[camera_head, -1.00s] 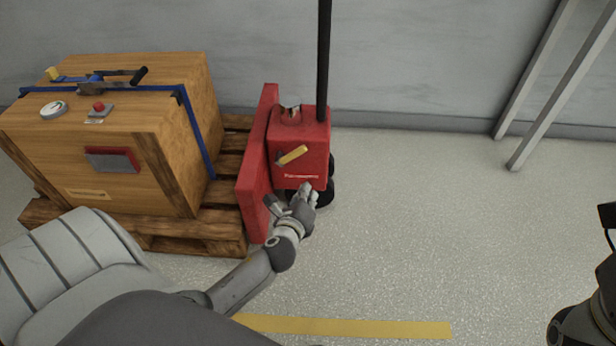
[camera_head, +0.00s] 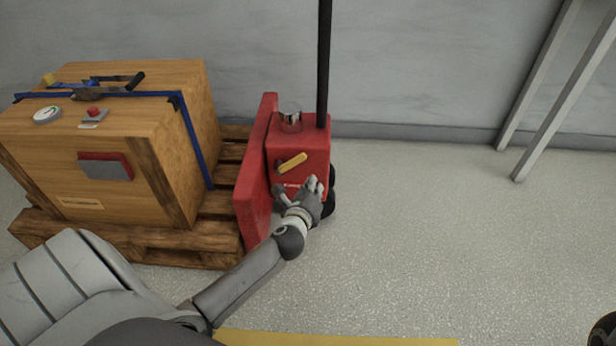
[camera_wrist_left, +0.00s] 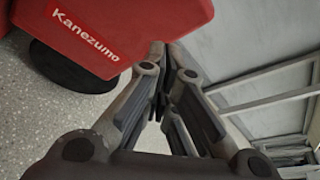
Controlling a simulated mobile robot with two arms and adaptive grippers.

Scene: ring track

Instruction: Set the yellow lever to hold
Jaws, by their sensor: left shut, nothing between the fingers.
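The yellow lever (camera_head: 292,162) sits on the front face of the red pallet jack body (camera_head: 313,150). It tilts up to the right from its dark pivot at the left end. My left gripper (camera_head: 315,184) is shut and empty, just below and to the right of the lever, in front of the red body's lower part. It is not on the lever. In the left wrist view the shut fingers (camera_wrist_left: 162,70) point away beside the red body (camera_wrist_left: 110,25) with its white "Kanezumo" lettering; the lever is not seen there.
A strapped wooden crate (camera_head: 155,150) with a gauge and a red button stands on a pallet (camera_head: 170,245) at left. A black pole (camera_head: 323,60) rises from the jack. Grey posts (camera_head: 545,100) stand at right. The floor (camera_head: 430,230) right of the jack is clear.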

